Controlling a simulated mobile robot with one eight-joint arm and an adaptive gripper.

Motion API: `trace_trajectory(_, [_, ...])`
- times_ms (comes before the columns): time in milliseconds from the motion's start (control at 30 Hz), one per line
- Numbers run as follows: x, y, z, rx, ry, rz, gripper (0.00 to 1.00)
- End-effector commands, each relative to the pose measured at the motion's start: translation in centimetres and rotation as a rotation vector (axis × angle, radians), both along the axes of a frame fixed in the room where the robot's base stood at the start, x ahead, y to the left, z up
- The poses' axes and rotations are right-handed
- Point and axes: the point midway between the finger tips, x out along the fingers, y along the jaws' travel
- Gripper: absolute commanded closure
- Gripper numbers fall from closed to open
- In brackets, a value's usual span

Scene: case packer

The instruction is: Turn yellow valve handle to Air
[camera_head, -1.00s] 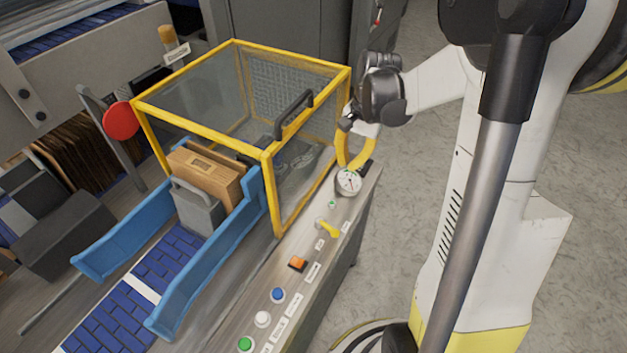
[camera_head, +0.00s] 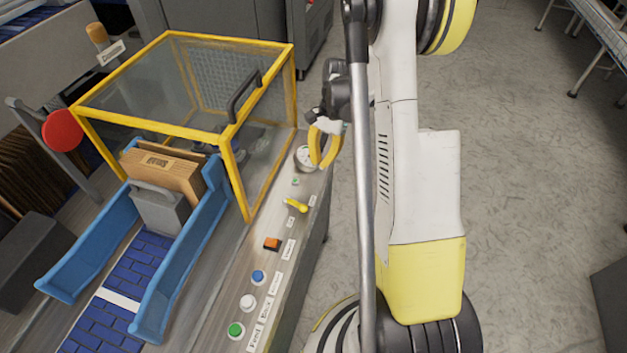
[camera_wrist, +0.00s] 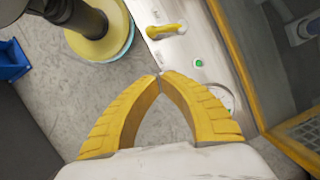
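The yellow valve handle (camera_head: 296,205) sits on the control panel (camera_head: 262,222), between the orange switch and the gauge. It also shows in the wrist view (camera_wrist: 166,30), at the top, beyond my fingertips. Small labels lie beside it, too small to read. My gripper (camera_head: 322,163) is over the panel's right edge by the gauge, apart from the handle. In the wrist view its two yellow fingers (camera_wrist: 159,76) arch inward and their tips meet, with nothing between them.
A round gauge (camera_head: 306,158) and a small green light (camera_wrist: 199,63) are near the handle. An orange switch (camera_head: 272,244) and blue (camera_head: 258,277), white (camera_head: 248,301) and green (camera_head: 236,329) buttons line the panel. A yellow-framed guard (camera_head: 228,133) stands to the left.

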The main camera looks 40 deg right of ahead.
Motion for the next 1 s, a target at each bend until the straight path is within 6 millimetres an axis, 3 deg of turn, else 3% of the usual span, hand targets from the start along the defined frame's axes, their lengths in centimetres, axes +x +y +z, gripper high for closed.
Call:
trace_trajectory(467, [-0.9,2.6,-9.5,-0.001,-0.001,0.001,1.00])
trace_trajectory(700, [-2.1,5.6,-9.5,-0.001,-0.001,0.003,1.00])
trace_trajectory(1000, [-2.3,6.2,-9.5,-0.001,0.000,0.000,1.00])
